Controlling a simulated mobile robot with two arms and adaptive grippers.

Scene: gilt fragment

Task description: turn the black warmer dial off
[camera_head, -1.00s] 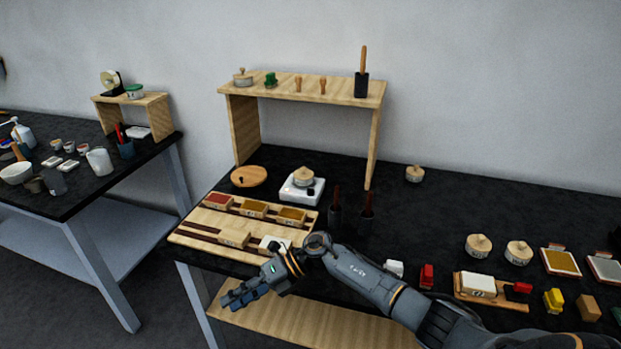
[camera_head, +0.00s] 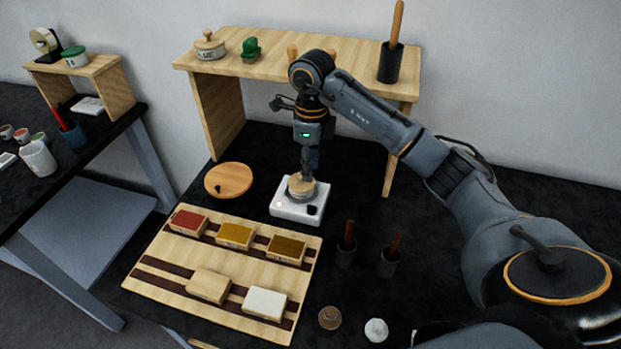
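The white warmer (camera_head: 287,210) sits on the black table, left of the middle of the head view. Its black dial (camera_head: 313,211) is on the front right, and a small red light shows on its front left. A small round pot with a wooden lid (camera_head: 296,190) stands on the warmer. My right gripper (camera_head: 307,174) points down right over the pot, behind the dial. Its fingertips cover the lid's knob; whether they touch it or are open or shut is too small to tell. My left gripper is out of view.
A wooden shelf (camera_head: 270,50) stands behind, with a dark holder (camera_head: 390,64) on top. A round wooden board (camera_head: 229,180) lies left of the warmer. A wooden tray (camera_head: 170,275) with several blocks lies in front. Dark cups (camera_head: 346,255) with sticks stand front right.

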